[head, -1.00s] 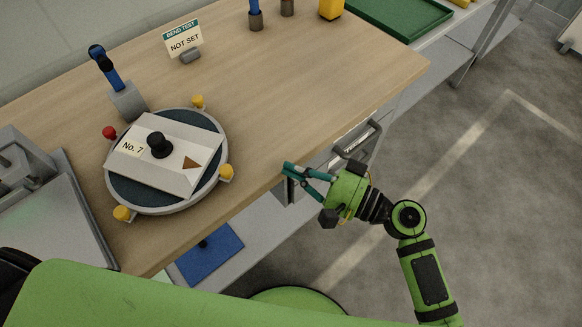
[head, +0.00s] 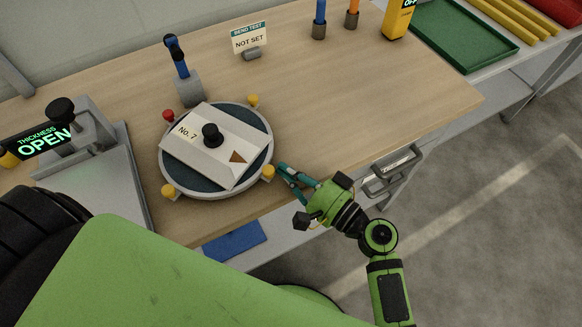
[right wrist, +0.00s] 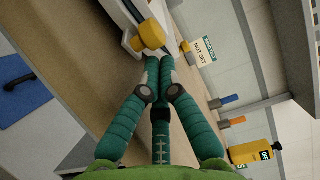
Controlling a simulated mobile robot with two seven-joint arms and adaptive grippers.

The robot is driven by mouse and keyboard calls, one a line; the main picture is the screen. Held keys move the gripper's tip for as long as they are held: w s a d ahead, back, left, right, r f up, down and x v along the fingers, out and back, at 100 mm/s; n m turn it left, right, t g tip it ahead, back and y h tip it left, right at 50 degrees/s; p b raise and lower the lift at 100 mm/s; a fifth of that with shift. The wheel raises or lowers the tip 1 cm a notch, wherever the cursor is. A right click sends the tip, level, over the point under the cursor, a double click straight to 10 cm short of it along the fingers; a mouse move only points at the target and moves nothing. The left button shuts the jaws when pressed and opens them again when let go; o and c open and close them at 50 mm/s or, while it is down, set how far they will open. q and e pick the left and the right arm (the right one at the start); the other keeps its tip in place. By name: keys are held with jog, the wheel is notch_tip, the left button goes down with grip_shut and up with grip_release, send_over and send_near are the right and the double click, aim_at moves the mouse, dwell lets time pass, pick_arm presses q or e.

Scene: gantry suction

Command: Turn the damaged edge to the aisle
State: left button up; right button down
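A round turntable (head: 167,180) with a dark blue top stands on the bench, with several yellow knobs and one red knob (head: 168,115) on its rim. A white plate (head: 200,150) marked "No. 7" lies on it, with a black knob (head: 211,133) in its middle. A brown triangular mark (head: 238,157) is at the plate's right side. My right gripper (head: 283,172) is just right of the rim, close beside a yellow knob (head: 268,172). In the right wrist view its teal fingers (right wrist: 160,62) are together and empty, just below the yellow knob (right wrist: 151,35). Contact is unclear. My left gripper is out of view.
A "THICKNESS OPEN" gauge (head: 42,143) stands left. A blue-handled tool in a grey block (head: 188,90) and a "NOT SET" sign (head: 249,38) stand behind. A green tray (head: 465,40) is far right. A drawer handle (head: 395,170) juts from the bench front; bare bench lies right of the turntable.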

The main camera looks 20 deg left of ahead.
jog(key=shift+s, duration=0.2)
jog(key=shift+s+m+t, duration=0.3)
jog(key=shift+t, duration=0.2)
jog(key=shift+s+a+t+h, duration=0.1)
jog(key=shift+s+t+h, duration=0.15)
jog(key=shift+t+h, duration=0.05)
